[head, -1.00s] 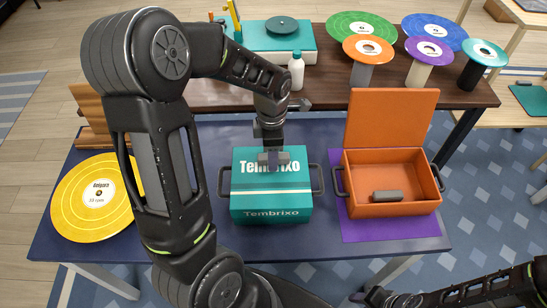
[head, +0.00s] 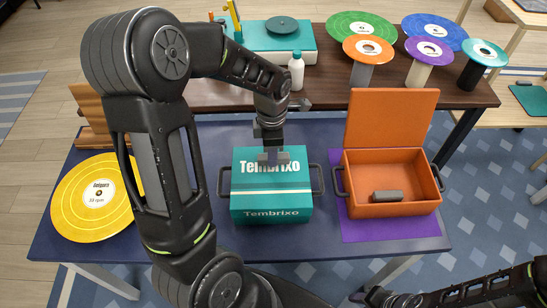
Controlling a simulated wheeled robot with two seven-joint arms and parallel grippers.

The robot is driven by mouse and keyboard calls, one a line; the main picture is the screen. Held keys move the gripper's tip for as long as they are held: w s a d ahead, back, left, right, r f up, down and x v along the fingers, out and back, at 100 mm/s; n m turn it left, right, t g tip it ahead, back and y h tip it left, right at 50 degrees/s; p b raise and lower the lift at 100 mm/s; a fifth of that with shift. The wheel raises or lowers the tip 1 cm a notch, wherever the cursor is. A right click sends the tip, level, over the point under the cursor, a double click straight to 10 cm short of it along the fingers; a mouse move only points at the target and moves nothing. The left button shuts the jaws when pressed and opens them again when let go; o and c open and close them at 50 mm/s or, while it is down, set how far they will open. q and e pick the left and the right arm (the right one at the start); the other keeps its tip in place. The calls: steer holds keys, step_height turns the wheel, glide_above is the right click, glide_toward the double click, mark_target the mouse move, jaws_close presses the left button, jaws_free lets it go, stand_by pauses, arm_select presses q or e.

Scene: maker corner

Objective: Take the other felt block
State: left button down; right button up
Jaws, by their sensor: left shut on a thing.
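A dark grey felt block (head: 387,196) lies inside the open orange box (head: 392,209), near its front wall. My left gripper (head: 273,160) points down over the top of the closed teal box (head: 271,191). It is shut on a small grey piece, which appears to be the other felt block, mostly hidden by the fingers. Whether this piece touches the teal box top I cannot tell. My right gripper (head: 372,297) is low at the bottom right edge, only partly in view, and its jaws cannot be made out.
The orange box stands on a purple mat (head: 390,228) with its lid upright behind it. A yellow record (head: 95,200) lies at the table's left. Behind, a brown table (head: 330,92) holds a white bottle (head: 296,72), a turntable (head: 270,36) and several records on stands.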

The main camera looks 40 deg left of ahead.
arm_select(q)
step_height(320, 180, up, 10)
steer(key=shift+b, duration=0.3)
stand_by(0.3)
